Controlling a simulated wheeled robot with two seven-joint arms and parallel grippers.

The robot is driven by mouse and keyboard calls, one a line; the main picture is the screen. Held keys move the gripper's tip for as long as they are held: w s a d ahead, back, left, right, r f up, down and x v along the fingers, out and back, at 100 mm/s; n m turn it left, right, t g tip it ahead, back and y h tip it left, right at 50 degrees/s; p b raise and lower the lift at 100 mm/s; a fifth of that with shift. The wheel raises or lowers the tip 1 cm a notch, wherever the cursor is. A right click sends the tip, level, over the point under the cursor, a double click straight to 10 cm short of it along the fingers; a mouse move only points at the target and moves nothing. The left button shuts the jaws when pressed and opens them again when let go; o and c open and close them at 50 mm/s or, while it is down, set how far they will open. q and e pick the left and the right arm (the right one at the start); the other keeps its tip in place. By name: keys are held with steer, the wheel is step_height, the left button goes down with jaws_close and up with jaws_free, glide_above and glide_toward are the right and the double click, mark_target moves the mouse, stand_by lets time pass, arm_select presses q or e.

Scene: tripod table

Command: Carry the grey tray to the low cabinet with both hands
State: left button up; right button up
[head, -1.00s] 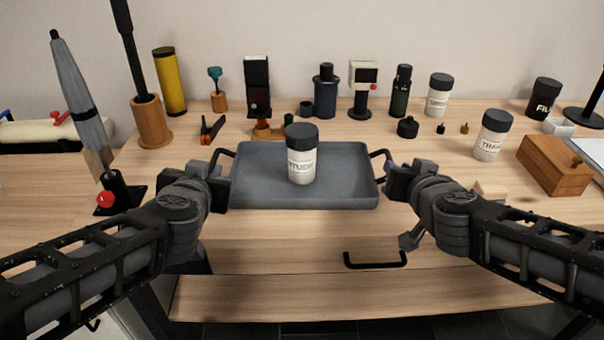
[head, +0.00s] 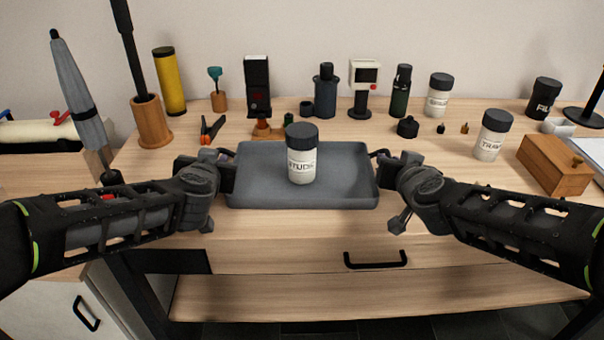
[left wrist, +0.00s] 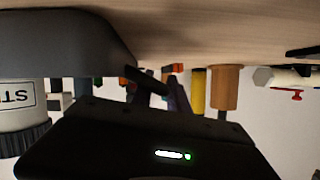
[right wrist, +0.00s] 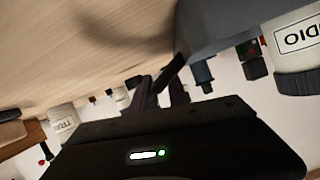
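The grey tray (head: 345,196) lies flat on the wooden table. A white canister with a dark lid (head: 302,158) stands upright in it. My left gripper (head: 226,172) is at the tray's left handle; the left wrist view shows its fingers (left wrist: 162,97) apart around the dark handle (left wrist: 147,80). My right gripper (head: 384,174) is at the right handle (head: 378,153); the right wrist view shows its fingers (right wrist: 162,92) apart, with the handle (right wrist: 172,72) reaching between them. A white cabinet front (head: 60,315) shows at the lower left; I cannot tell whether it is the low cabinet.
Bottles and devices line the back, including a yellow cylinder (head: 169,82). An orange-tipped clamp (head: 212,128) lies behind the tray's left side. A labelled canister (head: 493,138) and a wooden box (head: 553,165) stand at right. The table's front strip is clear.

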arm_select(q)
jaws_close()
arm_select(e)
jaws_close()
stand_by(0.9)
